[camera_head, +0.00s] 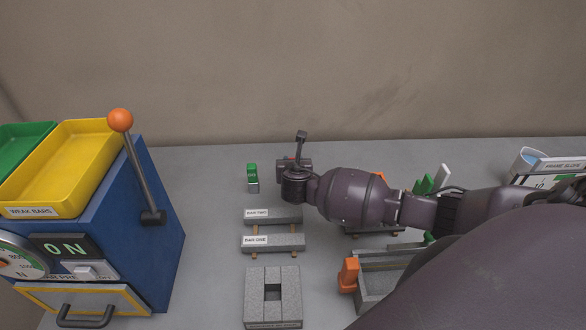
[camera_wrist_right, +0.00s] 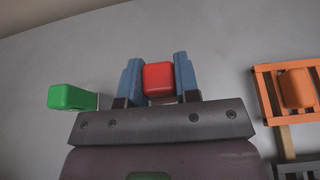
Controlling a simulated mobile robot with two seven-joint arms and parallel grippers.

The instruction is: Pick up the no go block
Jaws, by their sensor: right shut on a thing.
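The no go block appears to be the red-topped block (camera_wrist_right: 158,77), which sits between the two blue fingers of my right gripper (camera_wrist_right: 158,82) in the right wrist view. The fingers are shut on it from both sides. In the head view my right gripper (camera_head: 295,170) is over the back of the table, and the wrist hides most of the block. I cannot tell whether the block still touches the table. A green-topped block (camera_head: 252,176) stands just left of the gripper; it also shows in the wrist view (camera_wrist_right: 72,97). My left gripper is not in view.
Grey bars labelled BAR TWO (camera_head: 285,215) and BAR ONE (camera_head: 285,243) lie in front, with a slotted grey block (camera_head: 272,310) nearer. A blue machine (camera_head: 150,250) with an orange-knobbed lever stands left. Orange-ended fixtures (camera_head: 348,272) are right. Table space between machine and green block is clear.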

